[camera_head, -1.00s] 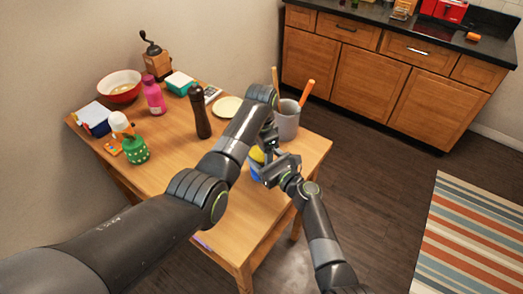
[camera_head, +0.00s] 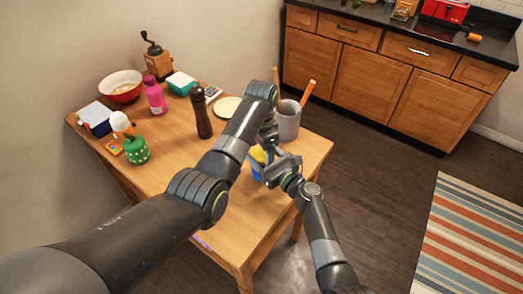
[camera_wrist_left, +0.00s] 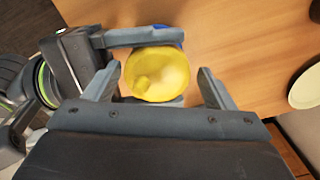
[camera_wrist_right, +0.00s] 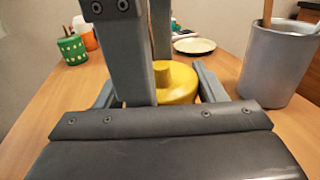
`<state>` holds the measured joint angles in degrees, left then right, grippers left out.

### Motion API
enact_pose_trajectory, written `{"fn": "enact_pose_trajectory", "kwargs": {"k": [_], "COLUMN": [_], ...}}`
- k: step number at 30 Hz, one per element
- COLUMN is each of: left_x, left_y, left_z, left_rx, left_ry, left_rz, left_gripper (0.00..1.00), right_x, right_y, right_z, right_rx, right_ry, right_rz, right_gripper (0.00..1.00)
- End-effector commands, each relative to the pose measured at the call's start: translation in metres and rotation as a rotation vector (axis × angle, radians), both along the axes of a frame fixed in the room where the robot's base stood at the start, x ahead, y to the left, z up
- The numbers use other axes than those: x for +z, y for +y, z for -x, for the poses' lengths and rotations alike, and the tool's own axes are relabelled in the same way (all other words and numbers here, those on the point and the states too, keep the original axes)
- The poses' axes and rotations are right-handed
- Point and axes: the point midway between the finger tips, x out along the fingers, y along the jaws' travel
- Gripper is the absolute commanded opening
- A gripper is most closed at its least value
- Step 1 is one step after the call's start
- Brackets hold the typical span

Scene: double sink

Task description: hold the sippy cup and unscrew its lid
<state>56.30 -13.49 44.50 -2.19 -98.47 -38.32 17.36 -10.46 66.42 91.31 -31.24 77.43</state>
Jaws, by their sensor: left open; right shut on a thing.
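The sippy cup has a blue body (camera_head: 257,174) and a yellow lid (camera_head: 258,155) with a short spout. It stands near the table's front right, largely covered by my grippers. My right gripper (camera_head: 268,170) is shut on the cup's body from the right. My left gripper (camera_head: 266,146) is above the cup, pointing down. In the left wrist view its fingers (camera_wrist_left: 160,82) are open on either side of the lid (camera_wrist_left: 158,74), with a gap visible on the right. In the right wrist view the lid (camera_wrist_right: 180,85) is partly hidden behind a left finger.
A grey utensil pot (camera_head: 287,122) stands close behind the cup. A dark pepper mill (camera_head: 202,115), a plate (camera_head: 228,107), a pink bottle (camera_head: 155,97), a green dotted cup (camera_head: 138,152) and a red bowl (camera_head: 120,90) stand farther left.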

Motion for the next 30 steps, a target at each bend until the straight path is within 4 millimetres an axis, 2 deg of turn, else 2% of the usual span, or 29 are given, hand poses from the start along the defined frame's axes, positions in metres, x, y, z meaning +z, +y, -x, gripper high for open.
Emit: {"fn": "enact_pose_trajectory", "kwargs": {"k": [3,8,10,14,24,27,30], "left_x": [0.020,0.034,0.035,0.038,0.065,0.065,0.055], "left_y": [-0.006,-0.006,-0.005,-0.005,-0.004,-0.003,-0.003], "left_z": [0.001,0.002,0.002,0.001,0.000,0.001,0.001], "left_rx": [-0.007,-0.007,-0.007,-0.028,-0.310,-0.346,-0.355], "left_ry": [0.000,0.001,0.001,0.000,0.000,0.002,0.004], "left_rz": [0.010,0.011,0.010,0.008,0.009,0.009,0.010], "left_gripper": [0.86,0.86,0.75,0.73,0.73,0.73,0.73], "right_x": [-0.001,-0.001,-0.001,-0.001,-0.001,-0.001,-0.001], "right_y": [0.001,0.001,0.001,0.001,0.001,0.001,0.001], "right_z": [0.000,0.000,0.000,0.001,0.000,0.000,0.000], "right_rx": [0.001,0.001,0.002,0.002,0.002,0.002,0.002], "right_ry": [0.003,0.004,0.004,0.003,0.002,0.001,0.001], "right_rz": [0.001,0.000,0.000,0.000,-0.001,0.000,0.000], "right_gripper": [0.00,0.00,0.00,0.00,0.00,0.00,0.00]}}
